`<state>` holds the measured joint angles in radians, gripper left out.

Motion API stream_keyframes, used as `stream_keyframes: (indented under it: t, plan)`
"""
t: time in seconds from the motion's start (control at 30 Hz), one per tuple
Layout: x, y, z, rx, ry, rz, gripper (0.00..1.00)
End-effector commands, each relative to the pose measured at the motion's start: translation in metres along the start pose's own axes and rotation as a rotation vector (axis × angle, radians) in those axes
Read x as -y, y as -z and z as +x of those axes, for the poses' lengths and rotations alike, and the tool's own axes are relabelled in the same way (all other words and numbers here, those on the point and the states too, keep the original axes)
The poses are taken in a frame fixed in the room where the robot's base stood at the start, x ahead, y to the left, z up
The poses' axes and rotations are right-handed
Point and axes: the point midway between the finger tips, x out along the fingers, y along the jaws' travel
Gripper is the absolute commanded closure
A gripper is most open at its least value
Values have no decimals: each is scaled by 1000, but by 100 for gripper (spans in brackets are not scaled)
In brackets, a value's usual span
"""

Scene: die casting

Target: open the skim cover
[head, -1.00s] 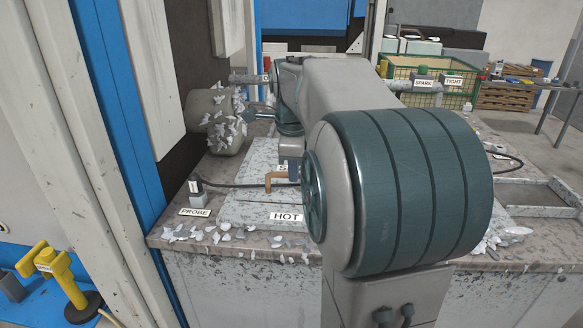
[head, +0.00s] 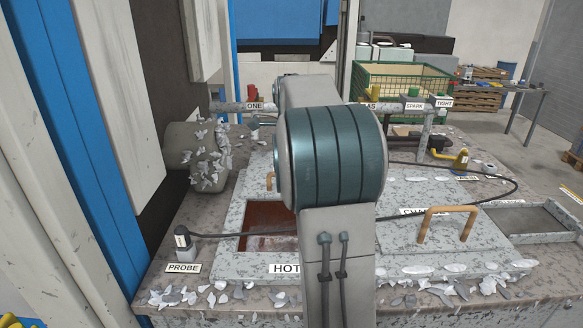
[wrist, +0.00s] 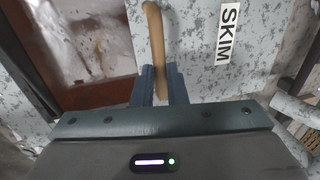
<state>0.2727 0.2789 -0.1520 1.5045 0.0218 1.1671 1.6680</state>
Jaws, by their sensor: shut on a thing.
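The skim cover (wrist: 195,50) is a speckled grey plate with a SKIM label in the wrist view. Its copper-brown bar handle (wrist: 153,35) runs down between my gripper's (wrist: 161,84) fingers, which are shut on it. Left of the cover is an opening (wrist: 90,55) with a reddish-brown rim and a pale surface inside. In the head view this opening (head: 262,222) shows left of my arm, reddish inside, behind the HOT label. A piece of brown handle (head: 270,181) shows beside my arm. My arm hides my gripper and most of the cover there.
Another plate with a brown handle (head: 446,222) lies to the right; its label is partly unreadable. A probe (head: 183,240) with a black cable stands front left. Metal scraps litter the tabletop. A pipe rail (head: 390,106) with labelled valves crosses behind. A green basket (head: 400,80) stands farther back.

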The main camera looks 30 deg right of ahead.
Motion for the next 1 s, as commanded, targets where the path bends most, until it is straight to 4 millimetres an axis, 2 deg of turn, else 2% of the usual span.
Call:
stream_keyframes:
  t: [0.23, 0.27, 0.33, 0.6, 0.73, 0.87, 1.0]
  plan:
    - [1, -1, -1, 4, 5, 1, 100]
    - [1, -1, -1, 4, 5, 1, 85]
    - [1, 0, -1, 4, 5, 1, 66]
    - [0, -1, -1, 2, 2, 0, 66]
    - [0, -1, -8, 3, 4, -1, 66]
    - [0, -2, -28, 3, 7, -2, 66]
    - [0, -1, -61, 3, 8, -1, 66]
